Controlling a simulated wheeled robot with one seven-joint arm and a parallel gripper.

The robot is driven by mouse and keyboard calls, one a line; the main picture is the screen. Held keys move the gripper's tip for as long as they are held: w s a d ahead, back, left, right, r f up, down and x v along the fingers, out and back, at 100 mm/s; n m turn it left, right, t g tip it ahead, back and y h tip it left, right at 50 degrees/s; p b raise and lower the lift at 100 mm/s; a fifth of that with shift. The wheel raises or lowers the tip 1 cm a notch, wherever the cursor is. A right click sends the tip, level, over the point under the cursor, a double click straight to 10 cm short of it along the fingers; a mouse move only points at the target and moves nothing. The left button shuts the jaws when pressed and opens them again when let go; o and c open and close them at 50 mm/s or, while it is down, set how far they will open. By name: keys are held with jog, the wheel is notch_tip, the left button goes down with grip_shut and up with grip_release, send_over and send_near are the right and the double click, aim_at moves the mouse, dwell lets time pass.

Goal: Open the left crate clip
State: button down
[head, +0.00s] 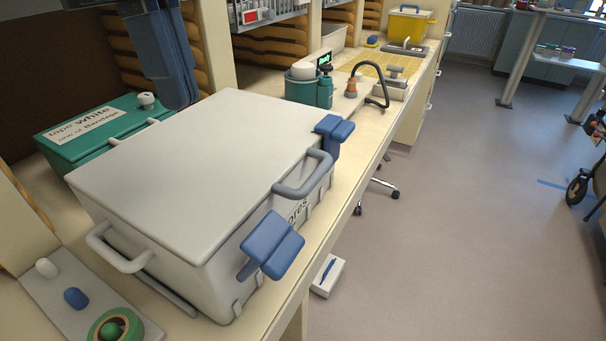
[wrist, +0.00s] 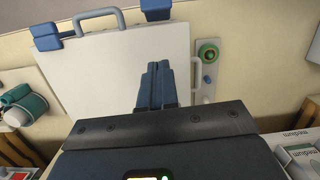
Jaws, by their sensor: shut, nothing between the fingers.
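The pale grey crate (head: 205,165) stands on the bench with its lid down and two blue clips on its front side. The left clip (head: 272,247), at the near end, tilts outward from the front wall, and I see no part of it over the lid edge. The other clip (head: 334,132) sits against the lid edge past the front handle (head: 305,177). In the wrist view the left clip (wrist: 160,9) is at the top edge and the other clip (wrist: 46,36) at upper left. My gripper (wrist: 156,68) is shut and empty above the lid, apart from both clips.
A green box (head: 100,135) stands behind the crate. Green bottles (head: 325,92) and a bent black hose (head: 375,75) stand beyond. The floor in front of the bench is largely free.

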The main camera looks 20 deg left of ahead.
aim_at(264, 255)
jog(key=shift+a+r+m, duration=0.1)
jog(key=shift+r+m, duration=0.1)
jog(key=shift+m, duration=0.2)
jog(key=shift+f, duration=0.15)
jog(key=f, duration=0.3)
jog(key=d+f, duration=0.1)
jog(key=f, duration=0.5)
jog(key=shift+s+d+f+p, duration=0.2)
jog(key=shift+d+p, duration=0.1)
jog(key=shift+d, duration=0.1)
jog(key=shift+d+f, duration=0.3)
jog(key=shift+d, duration=0.25)
jog(key=shift+d+f, duration=0.3)
jog(key=shift+d, duration=0.2)
jog(key=shift+s+d+f, duration=0.15)
jog(key=shift+d+f, duration=0.3)
jog(key=shift+d, duration=0.2)
jog(key=shift+d, duration=0.1)
